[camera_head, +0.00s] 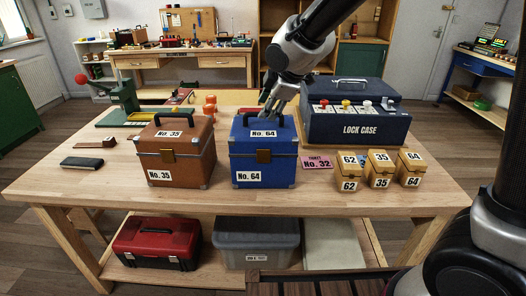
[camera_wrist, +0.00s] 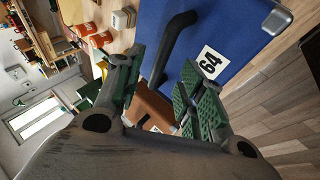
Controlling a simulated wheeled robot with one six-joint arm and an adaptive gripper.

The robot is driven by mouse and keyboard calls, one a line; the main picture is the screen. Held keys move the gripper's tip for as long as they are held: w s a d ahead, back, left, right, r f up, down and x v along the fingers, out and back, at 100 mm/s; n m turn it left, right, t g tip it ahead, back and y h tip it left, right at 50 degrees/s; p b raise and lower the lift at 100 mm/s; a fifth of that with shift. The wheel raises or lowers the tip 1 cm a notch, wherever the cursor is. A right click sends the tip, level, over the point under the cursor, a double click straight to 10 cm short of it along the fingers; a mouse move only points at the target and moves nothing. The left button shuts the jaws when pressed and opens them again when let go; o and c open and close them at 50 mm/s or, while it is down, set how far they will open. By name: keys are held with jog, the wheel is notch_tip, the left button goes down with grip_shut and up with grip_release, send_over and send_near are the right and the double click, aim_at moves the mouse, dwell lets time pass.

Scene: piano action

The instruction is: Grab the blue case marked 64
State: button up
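The blue case marked No. 64 (camera_head: 263,170) stands upright on the workbench, with a dark carry handle (camera_head: 264,121) on its lid and a brass latch in front. My gripper (camera_head: 270,108) is just above and behind the handle, pointing down. In the wrist view, the blue lid (camera_wrist: 232,30) with its 64 label lies beyond the fingers. The dark handle (camera_wrist: 176,45) runs between the two spread green-padded fingers of my gripper (camera_wrist: 160,72). The gripper is open; I see no clear contact with the handle.
A brown case marked No. 35 (camera_head: 174,155) stands close on the left. A dark blue lock case (camera_head: 355,128) stands behind right. A pink No. 32 ticket (camera_head: 317,162) and small numbered wooden boxes (camera_head: 380,170) lie right. The bench front (camera_head: 240,203) is clear.

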aim_at(266, 127)
jog(key=shift+x, duration=1.6)
jog(key=shift+d, duration=0.1)
grip_shut()
jog(key=shift+r, duration=0.1)
